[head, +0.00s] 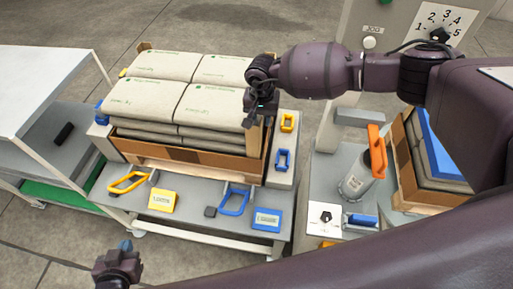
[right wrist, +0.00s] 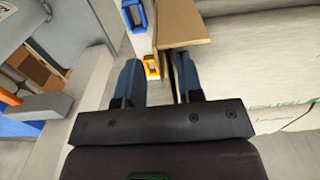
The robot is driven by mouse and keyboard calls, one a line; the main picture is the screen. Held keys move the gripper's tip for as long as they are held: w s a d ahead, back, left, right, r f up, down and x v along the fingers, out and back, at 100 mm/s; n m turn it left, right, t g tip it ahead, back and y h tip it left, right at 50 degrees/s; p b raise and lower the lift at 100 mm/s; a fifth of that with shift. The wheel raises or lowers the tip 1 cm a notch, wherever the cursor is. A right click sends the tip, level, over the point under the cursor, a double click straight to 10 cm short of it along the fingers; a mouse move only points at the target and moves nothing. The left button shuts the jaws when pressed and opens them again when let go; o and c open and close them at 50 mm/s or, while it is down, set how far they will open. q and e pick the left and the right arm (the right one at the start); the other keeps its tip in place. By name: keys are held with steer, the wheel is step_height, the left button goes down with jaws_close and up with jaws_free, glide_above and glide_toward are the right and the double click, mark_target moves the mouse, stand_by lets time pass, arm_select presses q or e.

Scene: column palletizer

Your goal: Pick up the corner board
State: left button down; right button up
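The corner board (head: 252,140) is a tan upright strip at the near right corner of the stacked sacks. In the right wrist view the board (right wrist: 182,28) shows just beyond the fingertips, its edge partly hidden by the right finger. My right gripper (head: 262,106) is at the board's upper part in the head view. In the right wrist view its two blue-grey fingers (right wrist: 158,72) stand apart with a gap between them; whether they touch the board is unclear. My left gripper (head: 122,262) is low at the left front, away from the board; its fingers are not clear.
Sacks (head: 152,98) fill a low brown carton (head: 190,160) on a grey station with yellow and blue handles. A white-topped table (head: 45,75) stands left. An orange-handled device (head: 376,150) and another carton (head: 405,165) stand right.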

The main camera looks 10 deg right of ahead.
steer(key=shift+c, duration=0.8)
jaws_close()
steer(key=shift+r, duration=0.15)
